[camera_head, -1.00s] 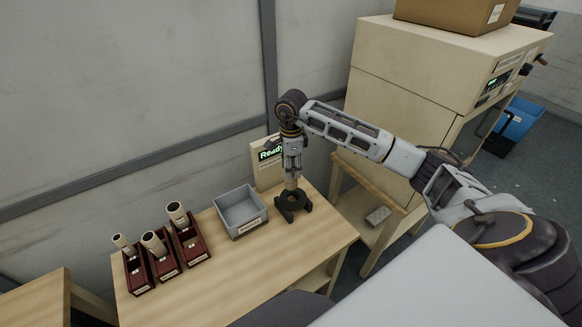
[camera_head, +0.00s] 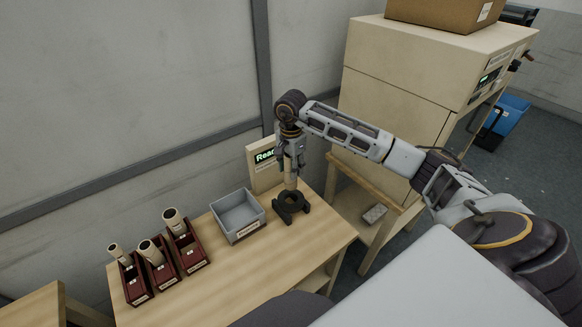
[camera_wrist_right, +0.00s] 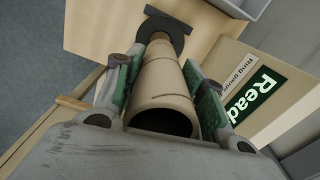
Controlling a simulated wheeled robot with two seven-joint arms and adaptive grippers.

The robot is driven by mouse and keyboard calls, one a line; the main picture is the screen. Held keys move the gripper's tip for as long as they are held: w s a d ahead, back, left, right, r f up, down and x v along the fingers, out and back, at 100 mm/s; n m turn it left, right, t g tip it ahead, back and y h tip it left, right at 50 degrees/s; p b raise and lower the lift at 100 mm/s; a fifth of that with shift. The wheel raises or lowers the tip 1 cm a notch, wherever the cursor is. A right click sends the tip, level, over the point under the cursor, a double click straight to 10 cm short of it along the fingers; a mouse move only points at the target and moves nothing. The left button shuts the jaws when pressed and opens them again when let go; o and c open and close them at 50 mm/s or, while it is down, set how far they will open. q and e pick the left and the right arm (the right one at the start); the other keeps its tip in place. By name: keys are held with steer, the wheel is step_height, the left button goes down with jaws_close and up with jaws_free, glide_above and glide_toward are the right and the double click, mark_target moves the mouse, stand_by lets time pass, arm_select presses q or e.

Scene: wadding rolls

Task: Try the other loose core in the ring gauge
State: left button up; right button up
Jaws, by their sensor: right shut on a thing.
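My right gripper (camera_head: 291,165) is shut on a tan hollow core (camera_head: 290,181) and points down over the right part of the table. The black ring gauge (camera_head: 291,207) is directly below the core. In the right wrist view, the core (camera_wrist_right: 165,85) sits between the two green-padded fingers (camera_wrist_right: 166,88), its open end toward the camera. Its far, narrower-looking end meets or overlaps the dark ring (camera_wrist_right: 168,27); I cannot tell if it is inside the hole. A gauge display board (camera_head: 262,160) reading "Ready" stands behind. My left gripper is not in view.
A grey labelled tray (camera_head: 257,224) sits left of the gauge. Further left, three dark red bins (camera_head: 196,262) hold tan cores (camera_head: 173,222). The table's front middle (camera_head: 260,265) is clear. A large beige cabinet (camera_head: 395,100) stands to the right.

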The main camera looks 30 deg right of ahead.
mark_target(291, 182)
steer(key=shift+n, duration=0.3)
steer(key=shift+f, duration=0.25)
steer(key=shift+f+b, duration=1.4)
steer(key=shift+f, duration=1.2)
steer(key=shift+b, duration=0.4)
stand_by(0.9)
steer(key=shift+s+f+b, duration=0.1)
steer(key=shift+f+b, duration=0.65)
steer(key=shift+b, duration=0.2)
stand_by(2.6)
